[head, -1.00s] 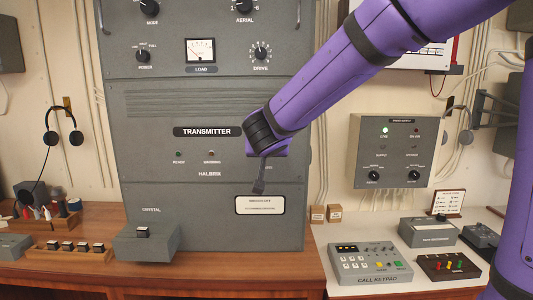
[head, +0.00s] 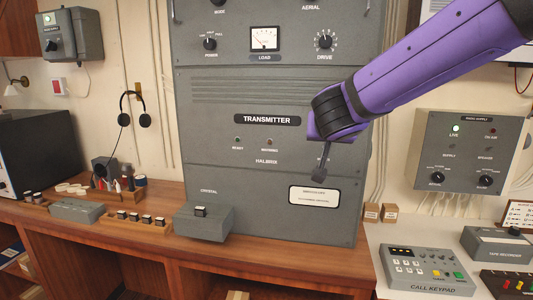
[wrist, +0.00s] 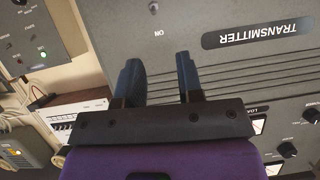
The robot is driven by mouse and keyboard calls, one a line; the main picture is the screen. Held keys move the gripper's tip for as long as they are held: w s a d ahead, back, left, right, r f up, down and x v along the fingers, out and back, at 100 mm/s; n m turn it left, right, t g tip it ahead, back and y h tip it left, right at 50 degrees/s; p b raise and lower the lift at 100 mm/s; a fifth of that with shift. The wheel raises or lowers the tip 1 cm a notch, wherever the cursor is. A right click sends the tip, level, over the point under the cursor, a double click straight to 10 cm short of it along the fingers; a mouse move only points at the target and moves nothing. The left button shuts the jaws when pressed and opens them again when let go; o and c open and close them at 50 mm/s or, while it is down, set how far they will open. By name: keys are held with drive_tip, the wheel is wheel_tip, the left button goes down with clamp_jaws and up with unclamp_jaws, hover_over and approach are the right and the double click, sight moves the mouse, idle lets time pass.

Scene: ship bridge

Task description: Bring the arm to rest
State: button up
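My purple arm reaches in from the upper right of the head view, in front of the grey transmitter cabinet (head: 222,152). My gripper (head: 319,175) hangs at the arm's end, before the cabinet's lower front. In the wrist view my gripper (wrist: 160,75) shows two dark fingers standing apart with nothing between them. The transmitter's ribbed panel and upside-down label fill the space beyond the fingers. I cannot tell how far the fingertips are from the panel.
A crystal box (head: 204,224) sits on the wooden desk below the cabinet. A call keypad (head: 427,268) and a tape recorder (head: 497,244) stand on the white counter at right. A power supply box (head: 466,150) is on the wall. Headphones (head: 134,107) hang at left.

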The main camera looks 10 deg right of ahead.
drive_tip(key=s+r+n+y, duration=0.4)
drive_tip(key=s+y, duration=0.3)
drive_tip(key=s, duration=0.3)
drive_tip(key=s+d+f+g+h, duration=0.1)
drive_tip(key=s+d+f+g, duration=0.2)
drive_tip(key=s, duration=0.6)
drive_tip(key=s+d+f+g+h, duration=0.2)
drive_tip(key=s+d+f+g, duration=0.2)
drive_tip(key=s+d, duration=0.3)
drive_tip(key=shift+s+f+m+h, duration=0.3)
drive_tip(key=shift+s+f, duration=0.2)
drive_tip(key=shift+s, duration=0.6)
